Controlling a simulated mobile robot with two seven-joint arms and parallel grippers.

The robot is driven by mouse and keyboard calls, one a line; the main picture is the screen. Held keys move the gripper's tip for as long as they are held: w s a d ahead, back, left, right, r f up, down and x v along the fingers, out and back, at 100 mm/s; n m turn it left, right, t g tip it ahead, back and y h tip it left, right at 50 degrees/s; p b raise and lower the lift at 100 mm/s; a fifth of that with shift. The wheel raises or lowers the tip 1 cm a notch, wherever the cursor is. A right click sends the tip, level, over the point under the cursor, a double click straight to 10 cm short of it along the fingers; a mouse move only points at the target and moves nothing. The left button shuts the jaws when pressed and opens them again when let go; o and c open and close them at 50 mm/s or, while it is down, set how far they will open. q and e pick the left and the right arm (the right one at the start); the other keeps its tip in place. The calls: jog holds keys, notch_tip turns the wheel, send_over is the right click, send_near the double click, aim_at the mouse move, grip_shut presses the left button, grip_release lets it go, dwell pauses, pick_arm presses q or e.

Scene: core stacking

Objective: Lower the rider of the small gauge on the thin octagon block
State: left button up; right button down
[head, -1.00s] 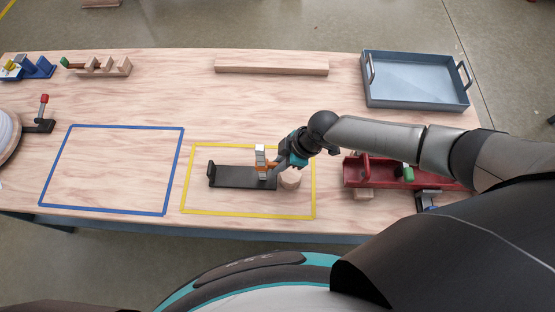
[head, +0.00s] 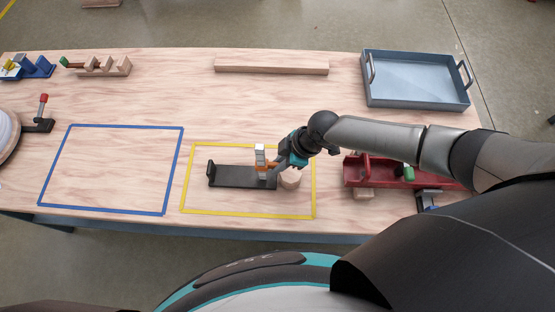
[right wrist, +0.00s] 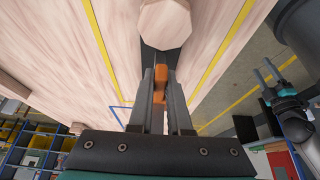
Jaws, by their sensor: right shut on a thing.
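The small gauge has a black base (head: 232,176) inside the yellow outline, with a short upright at its left end and a pale post (head: 260,154) near its right end. Its orange rider (head: 268,166) is on the post and also shows in the right wrist view (right wrist: 160,76). The thin octagon block (head: 290,179), pale wood, lies at the base's right end; its flat face shows in the right wrist view (right wrist: 165,24). My right gripper (head: 275,166) is shut on the rider. The gap between rider and block cannot be judged.
A blue-grey tray (head: 415,102) is at the back right. A long wooden bar (head: 271,67) lies at the back. The blue outlined area (head: 110,170) is empty.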

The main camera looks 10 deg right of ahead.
jog(key=shift+f+b, duration=1.5)
jog(key=shift+f, duration=0.35)
jog(key=c, duration=0.8)
grip_release()
jog(key=shift+r, duration=0.1)
jog(key=p+v, duration=0.2)
jog(key=v, duration=1.3)
jog(key=shift+r, duration=0.15)
jog(key=shift+s, duration=0.15)
